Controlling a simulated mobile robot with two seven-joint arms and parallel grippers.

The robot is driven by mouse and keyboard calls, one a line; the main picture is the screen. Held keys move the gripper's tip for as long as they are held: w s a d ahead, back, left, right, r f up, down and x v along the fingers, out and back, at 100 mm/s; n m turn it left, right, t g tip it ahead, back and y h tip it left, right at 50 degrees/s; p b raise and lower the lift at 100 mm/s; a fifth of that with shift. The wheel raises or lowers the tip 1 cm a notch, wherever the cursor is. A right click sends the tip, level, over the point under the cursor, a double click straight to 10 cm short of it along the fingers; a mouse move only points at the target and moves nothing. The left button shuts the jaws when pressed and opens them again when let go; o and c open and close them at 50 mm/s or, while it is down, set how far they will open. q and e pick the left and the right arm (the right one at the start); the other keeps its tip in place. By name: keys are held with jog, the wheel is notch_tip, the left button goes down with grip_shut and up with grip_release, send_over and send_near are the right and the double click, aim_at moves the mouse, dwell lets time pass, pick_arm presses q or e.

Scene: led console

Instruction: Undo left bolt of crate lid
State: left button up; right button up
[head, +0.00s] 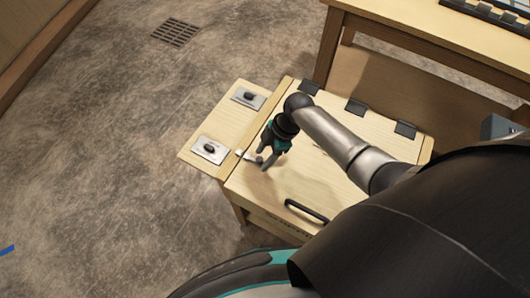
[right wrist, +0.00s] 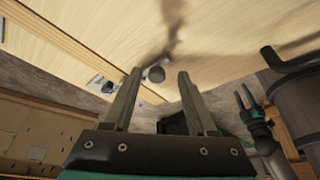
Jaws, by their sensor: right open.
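The pale wooden crate lid (head: 315,165) is closed, with a dark handle (head: 307,211) near its front edge. The left bolt (head: 250,157) is a small metal piece at the lid's left edge; my gripper partly covers it. My right gripper (head: 266,161) points down over it, open. In the right wrist view, a round grey knob (right wrist: 156,74) shows between the two spread fingers (right wrist: 160,82); I cannot tell whether they touch it. My left gripper (right wrist: 244,98) shows small at the right of that view, its jaw state unclear.
Left of the lid, a wooden side board carries two metal plates with dark knobs, one farther (head: 249,97) and one nearer (head: 210,149). Several dark hinges (head: 356,106) line the lid's back edge. A wooden table (head: 440,35) stands behind. Open concrete floor (head: 110,150) lies left.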

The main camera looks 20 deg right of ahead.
jog(key=p+v, duration=0.3)
jog(key=v, duration=1.2)
jog(key=shift+p, duration=0.4)
jog(key=shift+d, duration=0.1)
